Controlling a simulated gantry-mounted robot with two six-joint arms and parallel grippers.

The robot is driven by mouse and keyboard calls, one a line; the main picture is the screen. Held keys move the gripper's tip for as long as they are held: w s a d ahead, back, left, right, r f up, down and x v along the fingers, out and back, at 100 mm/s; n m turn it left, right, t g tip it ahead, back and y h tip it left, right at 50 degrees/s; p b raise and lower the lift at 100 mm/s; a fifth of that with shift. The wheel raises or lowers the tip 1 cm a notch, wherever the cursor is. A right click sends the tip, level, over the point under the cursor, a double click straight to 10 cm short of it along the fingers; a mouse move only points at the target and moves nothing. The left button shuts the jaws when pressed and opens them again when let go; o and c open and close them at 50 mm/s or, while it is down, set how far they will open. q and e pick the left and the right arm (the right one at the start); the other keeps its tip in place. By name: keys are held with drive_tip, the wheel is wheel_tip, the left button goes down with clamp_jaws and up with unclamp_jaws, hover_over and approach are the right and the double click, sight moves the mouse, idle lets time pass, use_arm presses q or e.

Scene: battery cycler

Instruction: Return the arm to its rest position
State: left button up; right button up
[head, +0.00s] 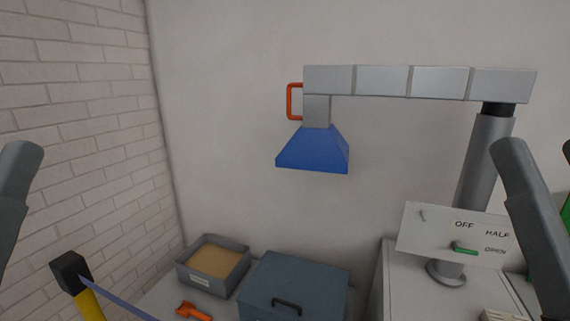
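A grey segmented extraction arm (412,82) reaches left from the top of a grey post (487,155) in the head view. A blue hood (313,152) hangs from its left end, above and behind a blue-grey box. An orange-red handle (290,101) sticks out to the left of that end. Nothing touches the handle. Parts of my own arms show at the left and right edges of the head view, apart from the extraction arm. Neither gripper's fingers are in view.
A white panel (430,228) reads OFF, HALF and OPEN, with a green lever (464,248) beside OPEN. Below are a sand-filled tray (184,277), an orange tool (194,312) and the lidded blue-grey box (330,277). A black-topped yellow post (91,304) stands left.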

wheel_tip(320, 180, up, 30)
drive_tip(key=p, duration=2.7)
drive_tip(key=shift+r+p, duration=0.25)
drive_tip(key=shift+p, duration=0.05)
wheel_tip(320, 180, down, 40)
drive_tip(key=b, duration=3.9)
drive_tip(key=shift+r+b, duration=0.25)
drive_tip(key=shift+b, duration=0.05)
